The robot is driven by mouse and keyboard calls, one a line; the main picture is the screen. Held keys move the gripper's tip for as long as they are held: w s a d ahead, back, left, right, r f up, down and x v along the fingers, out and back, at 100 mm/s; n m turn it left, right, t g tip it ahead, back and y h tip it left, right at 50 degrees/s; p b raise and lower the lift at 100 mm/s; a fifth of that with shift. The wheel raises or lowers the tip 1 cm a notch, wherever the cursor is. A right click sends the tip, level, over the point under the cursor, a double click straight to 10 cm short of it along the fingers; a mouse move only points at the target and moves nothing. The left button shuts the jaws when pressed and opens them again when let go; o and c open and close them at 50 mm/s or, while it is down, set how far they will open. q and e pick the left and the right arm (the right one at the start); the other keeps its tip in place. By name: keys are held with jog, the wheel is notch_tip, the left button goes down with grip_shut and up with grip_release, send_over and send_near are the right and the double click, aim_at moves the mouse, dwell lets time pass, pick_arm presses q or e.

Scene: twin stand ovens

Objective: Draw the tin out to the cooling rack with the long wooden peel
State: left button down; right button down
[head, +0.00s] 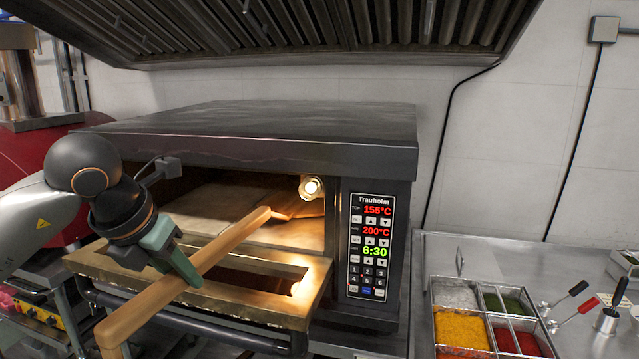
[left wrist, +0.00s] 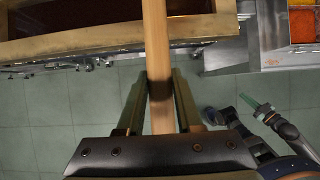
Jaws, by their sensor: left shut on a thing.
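The long wooden peel (head: 232,240) slants from the lower left up into the open oven (head: 250,160). Its front end lies inside the oven chamber, near the lamp. My left gripper (head: 172,246) is shut on the handle in front of the oven, over the lowered door (head: 245,295). The left wrist view shows the handle (left wrist: 154,60) running between its two fingers (left wrist: 160,88). My right gripper (left wrist: 256,106) shows small at the right of that view, apart from the peel; its jaws are unclear. I see no tin and no cooling rack in either view.
The control panel (head: 370,245) is right of the oven mouth. A steel counter (head: 500,255) with a tray of coloured toppings (head: 462,329) stands at the right. A vent hood (head: 300,30) hangs above. A red machine (head: 45,160) stands at the left.

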aim_at(241, 223)
pick_arm(q)
jog(key=shift+w, duration=0.1)
jog(key=w+d+p, duration=0.1)
jog(key=w+p, duration=0.2)
jog(key=w, duration=0.1)
jog(key=w+d+p, duration=0.2)
jog(key=w+p, duration=0.1)
jog(key=w, duration=0.1)
jog(key=w+d+p, duration=0.1)
jog(key=w+p, duration=0.2)
jog(key=w, duration=0.1)
jog(key=shift+w+d+r, duration=0.1)
jog(key=shift+d+r, duration=0.2)
jog(key=w, duration=0.2)
jog(key=w+d, duration=0.1)
jog(key=shift+f, duration=0.3)
jog(key=shift+w+d, duration=0.3)
jog(key=shift+w, duration=0.55)
jog(key=shift+f, duration=0.15)
jog(key=shift+s+a+f+t+b, duration=0.15)
jog(key=shift+f+b, duration=0.7)
jog(key=shift+b, duration=0.5)
jog(key=shift+s+f+t+b, duration=0.15)
jog(key=shift+f+b, duration=0.65)
jog(key=shift+b, duration=0.5)
jog(key=shift+w, duration=0.1)
jog(key=shift+f, duration=0.1)
